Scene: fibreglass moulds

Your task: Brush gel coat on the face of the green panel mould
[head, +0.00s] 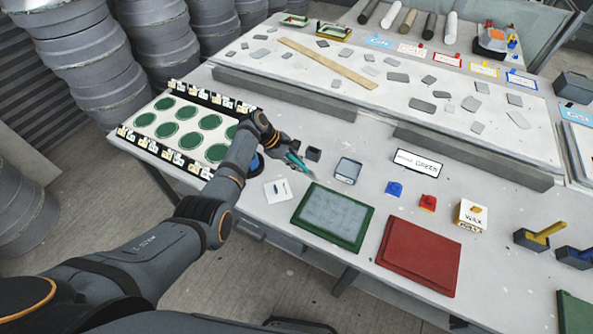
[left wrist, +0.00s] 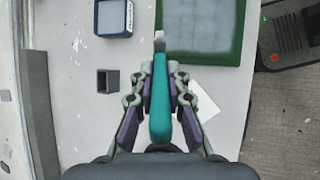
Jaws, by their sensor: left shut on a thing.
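The green panel mould (head: 365,234) lies flat near the front edge of the table. Its face looks pale grey inside a green rim, and it also shows at the top of the left wrist view (left wrist: 241,55). My left gripper (head: 288,153) is shut on the teal handle of a brush (head: 297,161). In the left wrist view the brush (left wrist: 160,105) points away from the gripper, its pale tip close to the mould's rim. In the head view the tip is behind the mould; its height cannot be told. My right gripper is out of view.
A grey-blue tray (head: 348,170) and a small dark cup (head: 314,154) stand behind the mould. A white sheet (head: 277,191) lies left of it, a red mould (head: 420,258) right. A sign reading GREEN (head: 419,163) and a wax box (head: 471,215) are further right.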

